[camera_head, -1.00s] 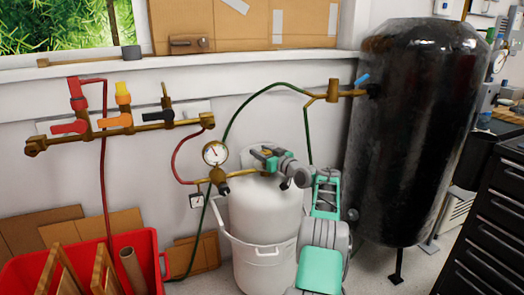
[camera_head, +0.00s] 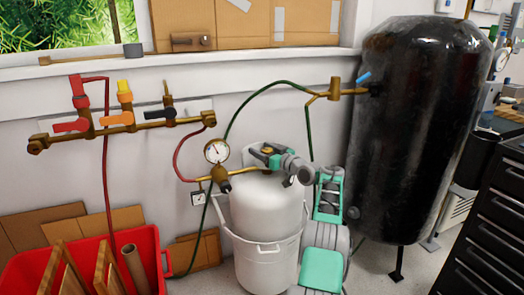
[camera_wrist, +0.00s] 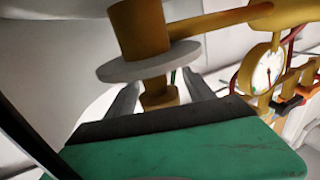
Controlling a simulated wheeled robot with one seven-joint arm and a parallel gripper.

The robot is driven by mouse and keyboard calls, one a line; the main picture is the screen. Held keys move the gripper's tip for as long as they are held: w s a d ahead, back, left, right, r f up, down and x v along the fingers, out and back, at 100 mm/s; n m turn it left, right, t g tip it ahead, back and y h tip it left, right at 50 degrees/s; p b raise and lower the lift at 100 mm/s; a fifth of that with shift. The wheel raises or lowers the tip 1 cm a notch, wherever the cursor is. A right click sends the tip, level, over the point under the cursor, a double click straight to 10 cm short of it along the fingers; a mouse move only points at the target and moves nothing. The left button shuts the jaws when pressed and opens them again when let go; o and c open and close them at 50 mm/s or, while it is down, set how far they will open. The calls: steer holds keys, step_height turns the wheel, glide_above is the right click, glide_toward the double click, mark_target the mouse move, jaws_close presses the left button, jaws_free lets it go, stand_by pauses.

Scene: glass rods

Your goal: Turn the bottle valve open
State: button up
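The white gas bottle (camera_head: 262,212) stands upright in a white bucket-like holder (camera_head: 268,253) in the head view. Its brass valve (camera_head: 267,150) is at the top, partly hidden by my gripper (camera_head: 262,157), which reaches in from the right. In the wrist view the brass valve body (camera_wrist: 140,27) has a pale grey disc (camera_wrist: 148,61) and a narrower brass stem (camera_wrist: 158,93) below it. My gripper's two grey fingers (camera_wrist: 160,90) stand on either side of this stem, apart, with small gaps appearing beside it. Firm contact is not visible.
A pressure gauge (camera_head: 217,151) and brass pipe sit just left of the bottle top. A green hose (camera_head: 243,103) arches above it. The black tank (camera_head: 415,130) stands close on the right. A red crate (camera_head: 150,255) is at lower left.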

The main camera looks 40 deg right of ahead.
steer(key=shift+o, duration=0.2)
steer(key=s, duration=0.2)
steer(key=s+p, duration=0.1)
steer(key=s, duration=0.4)
steer(key=shift+s+d, duration=0.25)
steer(key=shift+s, duration=0.15)
